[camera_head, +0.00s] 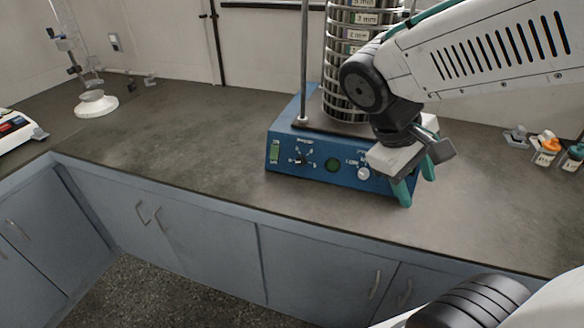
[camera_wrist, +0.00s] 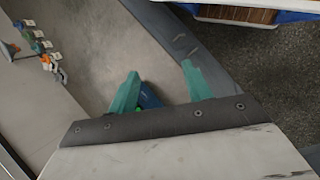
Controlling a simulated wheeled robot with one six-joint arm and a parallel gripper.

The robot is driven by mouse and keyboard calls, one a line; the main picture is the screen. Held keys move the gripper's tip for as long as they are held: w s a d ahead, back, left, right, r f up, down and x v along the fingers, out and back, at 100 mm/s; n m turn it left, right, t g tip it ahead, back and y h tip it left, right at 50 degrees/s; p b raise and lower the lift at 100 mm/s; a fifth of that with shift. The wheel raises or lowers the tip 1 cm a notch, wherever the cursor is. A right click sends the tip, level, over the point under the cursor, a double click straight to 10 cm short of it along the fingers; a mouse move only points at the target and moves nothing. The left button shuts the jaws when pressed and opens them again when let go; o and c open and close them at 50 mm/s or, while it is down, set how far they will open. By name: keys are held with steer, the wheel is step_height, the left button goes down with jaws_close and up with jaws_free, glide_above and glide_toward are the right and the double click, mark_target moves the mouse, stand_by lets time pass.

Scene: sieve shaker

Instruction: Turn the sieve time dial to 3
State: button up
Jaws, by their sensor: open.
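The blue sieve shaker base (camera_head: 315,178) stands on the bench in the head view, its front panel facing the bench's front edge. A dark dial (camera_head: 303,158) with markings around it is on the panel's left part. A pale knob (camera_head: 363,173) is on the right part. The labels are too small to read, so I cannot tell which one sets sieve time. My gripper (camera_head: 415,182) is open and empty, pointing down at the panel's right end and hiding it. In the wrist view my gripper (camera_wrist: 161,72) shows spread teal fingers with nothing held between them.
A sieve stack (camera_head: 347,60) stands on the shaker beside a metal rod (camera_head: 304,60). Small orange-topped items (camera_head: 547,147) lie at right. The bench (camera_head: 180,140) left of the shaker is clear.

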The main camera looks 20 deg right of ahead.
steer(key=w+d+f+n+h, duration=0.2)
steer(key=w+f+n+h, duration=0.1)
steer(key=w+n+h, duration=0.4)
steer(key=n+t, duration=1.6)
glide_toward(301, 162)
steer(key=shift+d+r+y, duration=0.2)
steer(key=shift+r+y, duration=0.1)
steer(key=shift+y, duration=0.1)
steer(key=x, duration=0.7)
steer(key=shift+w+d, duration=0.15)
steer(key=shift+w, duration=0.15)
steer(key=c, duration=1)
